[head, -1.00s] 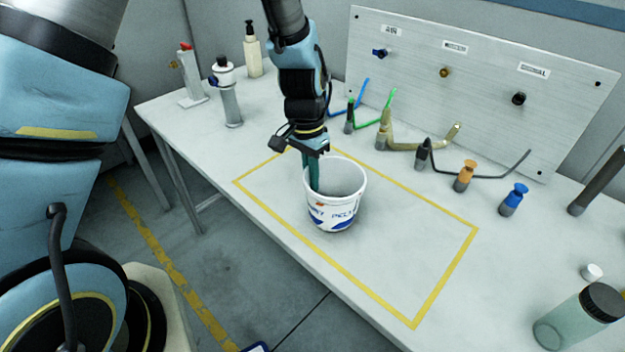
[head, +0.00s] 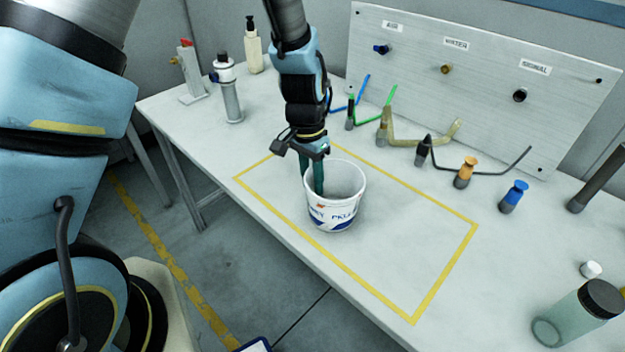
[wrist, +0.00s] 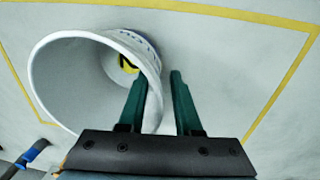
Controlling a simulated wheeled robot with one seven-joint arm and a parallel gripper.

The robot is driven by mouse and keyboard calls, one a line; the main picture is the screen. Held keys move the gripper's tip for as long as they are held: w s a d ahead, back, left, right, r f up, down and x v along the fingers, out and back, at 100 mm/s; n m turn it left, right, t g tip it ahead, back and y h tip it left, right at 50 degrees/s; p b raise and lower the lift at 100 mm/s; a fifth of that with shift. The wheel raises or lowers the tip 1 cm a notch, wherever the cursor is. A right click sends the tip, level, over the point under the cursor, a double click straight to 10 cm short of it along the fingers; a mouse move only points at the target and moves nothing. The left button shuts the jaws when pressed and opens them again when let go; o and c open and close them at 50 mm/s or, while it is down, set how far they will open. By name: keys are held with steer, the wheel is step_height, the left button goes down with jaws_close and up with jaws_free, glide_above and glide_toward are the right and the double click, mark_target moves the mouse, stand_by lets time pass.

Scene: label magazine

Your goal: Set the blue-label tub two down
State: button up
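The white tub (head: 331,217) with blue print and a small orange mark stands upright on the table, inside the yellow-taped rectangle (head: 448,273). Its mouth faces up. In the wrist view the tub (wrist: 60,85) fills the left side, with a small yellow and dark patch showing by its far inner wall. My gripper (head: 311,190) is at the tub's left rim. Its two green fingers (wrist: 158,78) are spread, one over the tub's mouth and one outside, with the rim between them and a gap showing. Whether a finger touches the wall is unclear.
Orange-topped (head: 465,172) and blue-topped (head: 514,196) fittings stand right of the tape, before an upright panel (head: 475,90) with hoses. A green bottle (head: 578,314) is at the near right. A canister (head: 230,90) and pump bottle (head: 253,48) stand at the back left. The rectangle's right part is clear.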

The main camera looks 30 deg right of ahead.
steer(key=shift+r, duration=0.15)
step_height(320, 180, up, 12)
steer(key=w+b, duration=0.1)
steer(key=b, duration=0.1)
steer(key=shift+a, duration=0.15)
steer(key=w+a+n+t, duration=0.1)
steer(key=w+a+n, duration=0.3)
steer(key=a, duration=0.8)
steer(key=w+a+r+n+t, duration=0.1)
steer(key=w+a+n, duration=0.4)
steer(key=a, duration=0.8)
steer(key=shift+a+r+n, duration=0.15)
steer(key=shift+r+n, duration=0.05)
steer(key=shift+n, duration=0.2)
steer(key=shift+o, duration=0.5)
steer(key=s+a+n, duration=0.1)
steer(key=a+n, duration=0.3)
steer(key=a, duration=0.5)
steer(key=shift+s+t, duration=0.4)
